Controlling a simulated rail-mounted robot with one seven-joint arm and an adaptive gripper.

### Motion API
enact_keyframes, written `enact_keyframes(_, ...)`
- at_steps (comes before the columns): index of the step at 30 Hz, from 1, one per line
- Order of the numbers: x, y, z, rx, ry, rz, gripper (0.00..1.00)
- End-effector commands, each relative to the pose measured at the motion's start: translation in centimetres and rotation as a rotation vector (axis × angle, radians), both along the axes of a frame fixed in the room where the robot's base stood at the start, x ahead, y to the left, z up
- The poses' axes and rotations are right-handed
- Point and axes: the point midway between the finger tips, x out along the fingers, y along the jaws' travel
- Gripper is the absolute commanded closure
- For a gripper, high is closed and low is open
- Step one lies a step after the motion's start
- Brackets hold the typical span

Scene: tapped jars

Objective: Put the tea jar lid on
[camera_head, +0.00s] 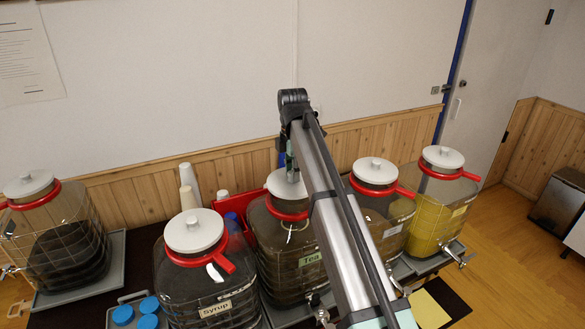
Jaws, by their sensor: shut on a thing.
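The tea jar (280,255) is a dark-filled glass jar labelled "Tea", with a red collar and handle (272,205) around its neck. Its white lid (276,186) is at the mouth, partly hidden behind my arm. My gripper (292,176) points down at the middle of the lid and is shut on it, mostly hidden by my arm. I cannot tell whether the lid rests fully on the collar or sits slightly above it.
A lidded syrup jar (205,275) stands close on the left, and two lidded jars (378,205) (440,200) on the right. Another lidded jar (60,245) is at far left. White cups (188,178) stand behind. Blue caps (148,305) lie in front left.

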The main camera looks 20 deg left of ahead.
Motion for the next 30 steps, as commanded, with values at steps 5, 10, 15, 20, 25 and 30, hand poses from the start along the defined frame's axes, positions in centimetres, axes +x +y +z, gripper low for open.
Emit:
enact_keyframes(5,0.0,0.0,-1.3,0.000,0.000,0.000,1.00)
enact_keyframes(10,0.0,0.0,-1.1,0.000,0.000,0.000,1.00)
enact_keyframes(15,0.0,0.0,-1.2,0.000,0.000,0.000,1.00)
enact_keyframes(20,0.0,0.0,-1.5,0.000,0.000,0.000,1.00)
enact_keyframes(25,0.0,0.0,-1.9,-0.001,0.001,0.000,1.00)
enact_keyframes(30,0.0,0.0,-2.3,-0.001,0.001,0.000,1.00)
